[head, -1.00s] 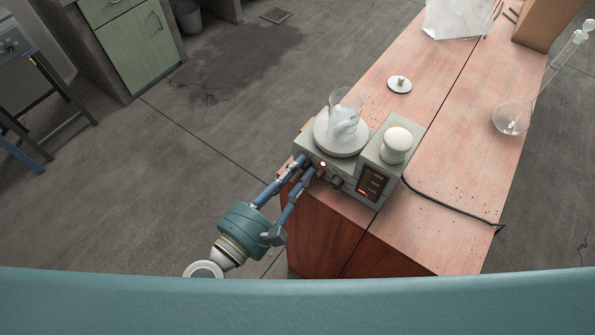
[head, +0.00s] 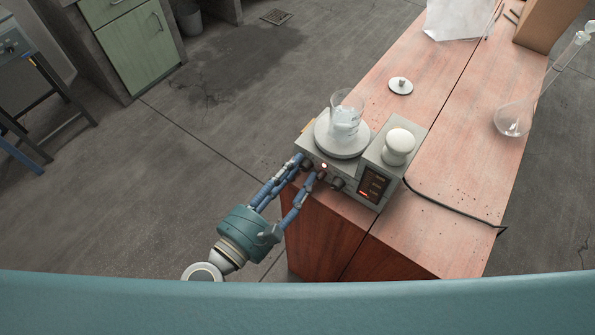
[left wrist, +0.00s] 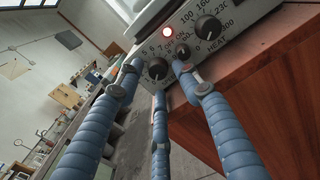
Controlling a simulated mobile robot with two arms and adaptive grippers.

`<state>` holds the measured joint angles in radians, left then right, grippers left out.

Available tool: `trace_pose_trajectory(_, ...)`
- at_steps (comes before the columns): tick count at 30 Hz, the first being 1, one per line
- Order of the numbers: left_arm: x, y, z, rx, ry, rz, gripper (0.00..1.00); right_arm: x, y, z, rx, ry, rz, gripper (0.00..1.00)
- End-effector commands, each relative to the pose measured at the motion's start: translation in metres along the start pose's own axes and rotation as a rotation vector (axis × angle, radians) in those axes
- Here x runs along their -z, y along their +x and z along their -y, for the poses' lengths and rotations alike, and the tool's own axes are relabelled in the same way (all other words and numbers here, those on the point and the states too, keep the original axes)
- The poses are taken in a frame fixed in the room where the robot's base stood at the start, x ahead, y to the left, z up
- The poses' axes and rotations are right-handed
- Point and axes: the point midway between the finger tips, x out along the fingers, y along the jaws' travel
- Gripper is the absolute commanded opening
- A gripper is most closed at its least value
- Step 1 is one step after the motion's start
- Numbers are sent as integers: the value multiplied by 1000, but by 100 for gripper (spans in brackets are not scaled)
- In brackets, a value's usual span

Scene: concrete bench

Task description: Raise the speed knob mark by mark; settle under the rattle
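The grey stirrer hotplate (head: 352,178) stands at the bench's near left corner. A glass beaker (head: 346,114) with clear liquid stands on its round white plate (head: 329,143). My left gripper (head: 309,169) is at the front panel, its fingers spread. In the left wrist view the black speed knob (left wrist: 157,68) lies between the fingertips of this gripper (left wrist: 158,76), with gaps visible at its sides. Numbers 5 and 6 show above the knob; its pointer setting is too small to read. A smaller knob (left wrist: 182,50) and the heat knob (left wrist: 208,27) sit to its right. My right gripper is out of view.
A white rounded object (head: 399,141) sits on the unit's display side. A power cord (head: 450,208) runs across the bench (head: 455,130). A lid-like disc (head: 401,87) and a long-necked flask (head: 514,120) stand farther back.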

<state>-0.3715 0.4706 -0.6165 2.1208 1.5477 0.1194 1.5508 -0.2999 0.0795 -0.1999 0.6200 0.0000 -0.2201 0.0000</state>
Motion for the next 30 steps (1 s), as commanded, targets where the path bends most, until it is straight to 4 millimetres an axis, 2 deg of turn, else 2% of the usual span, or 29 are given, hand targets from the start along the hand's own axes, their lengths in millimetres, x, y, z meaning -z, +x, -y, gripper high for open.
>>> trace_pose_trajectory(11,-4,-4,1,3,1,5,38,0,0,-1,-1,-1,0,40)
trace_pose_trajectory(17,-2,-22,1,3,4,1,38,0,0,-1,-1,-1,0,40)
trace_pose_trajectory(30,1,-73,0,3,1,-1,38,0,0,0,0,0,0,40)
